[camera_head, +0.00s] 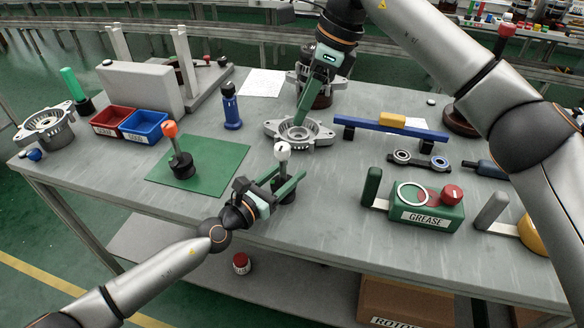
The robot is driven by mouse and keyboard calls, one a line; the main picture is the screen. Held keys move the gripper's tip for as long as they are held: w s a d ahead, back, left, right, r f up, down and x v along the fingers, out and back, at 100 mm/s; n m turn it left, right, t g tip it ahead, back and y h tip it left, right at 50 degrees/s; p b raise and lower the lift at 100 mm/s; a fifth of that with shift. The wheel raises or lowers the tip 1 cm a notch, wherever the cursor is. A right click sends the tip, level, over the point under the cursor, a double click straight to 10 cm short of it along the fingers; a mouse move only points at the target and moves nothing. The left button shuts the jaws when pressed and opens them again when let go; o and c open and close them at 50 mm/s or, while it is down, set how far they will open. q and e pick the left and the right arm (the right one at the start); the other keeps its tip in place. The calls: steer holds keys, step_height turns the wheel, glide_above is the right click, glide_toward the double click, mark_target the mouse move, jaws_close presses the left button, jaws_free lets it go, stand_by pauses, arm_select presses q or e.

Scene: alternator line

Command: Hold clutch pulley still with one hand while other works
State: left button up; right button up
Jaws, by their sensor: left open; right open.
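A green mat (215,178) with an orange-topped tool (179,152) lies left. Red (113,120) and blue (144,124) bins stand behind it. A blue stand (378,128), bearings (420,160) and a green GREASE box (428,213) crowd the right. Bare tabletop lies front left.

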arm_select(q)
steer(key=shift+x, duration=1.05)
steer(key=shift+c, duration=0.2)
jaws_close()
steer(key=shift+a, duration=0.1)
stand_by(0.4)
stand_by(0.4)
